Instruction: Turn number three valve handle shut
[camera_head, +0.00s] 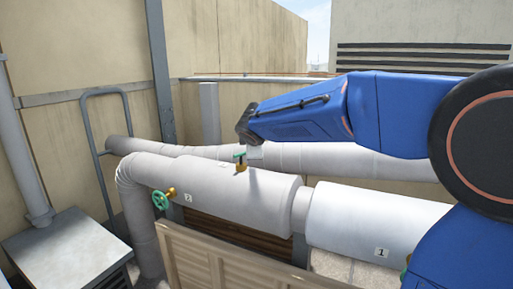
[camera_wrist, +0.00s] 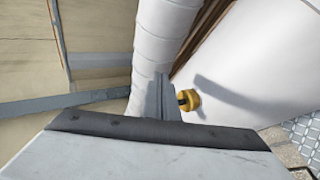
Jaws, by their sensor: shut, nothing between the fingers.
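A valve with a green handle (camera_head: 239,155) and a brass body (camera_head: 241,167) stands on top of the large white pipe in the head view. A small tag (camera_head: 222,164) beside it is too small to read. In the wrist view the brass valve body (camera_wrist: 191,100) shows just right of my fingers, and its green handle is hidden. My gripper (camera_wrist: 163,97) is shut and empty, close beside this valve. In the head view my gripper (camera_head: 255,151) is just right of the handle; I cannot tell whether they touch.
A green handwheel (camera_head: 161,200) sits on the pipe's near side by tag 2 (camera_head: 188,198). Tag 1 (camera_head: 382,253) is on the right pipe section. A thinner pipe (camera_head: 310,158) runs behind.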

